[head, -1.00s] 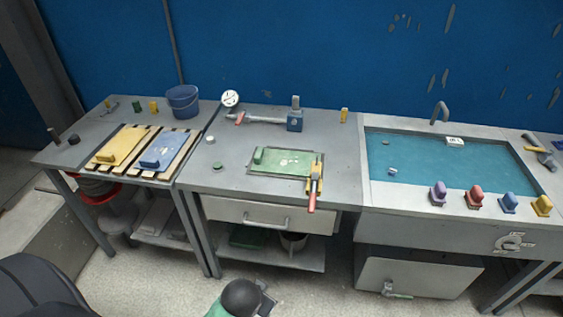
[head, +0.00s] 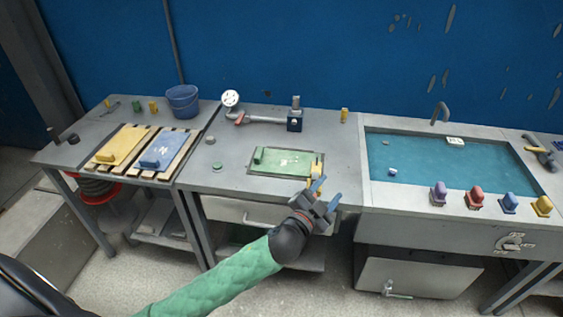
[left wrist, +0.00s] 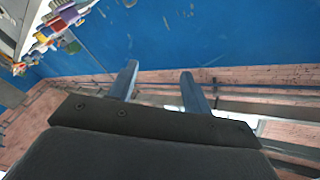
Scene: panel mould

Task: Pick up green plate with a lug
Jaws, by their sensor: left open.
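The green plate (head: 288,163) lies flat on the middle grey table. Its raised green lug (head: 259,156) stands at the plate's left end. My left gripper (head: 321,191) is open and empty, in front of the plate's right end and apart from the plate. In the left wrist view its two blue-grey fingers (left wrist: 158,86) are spread with nothing between them, facing the blue wall. The yellow tool at the plate's right edge is mostly hidden behind my gripper. My right gripper is not in view.
A yellow plate (head: 124,146) and a blue plate (head: 170,148) lie on slatted racks on the left table, near a blue bucket (head: 183,100). A teal basin (head: 440,160) is at right, with several coloured blocks along its front edge.

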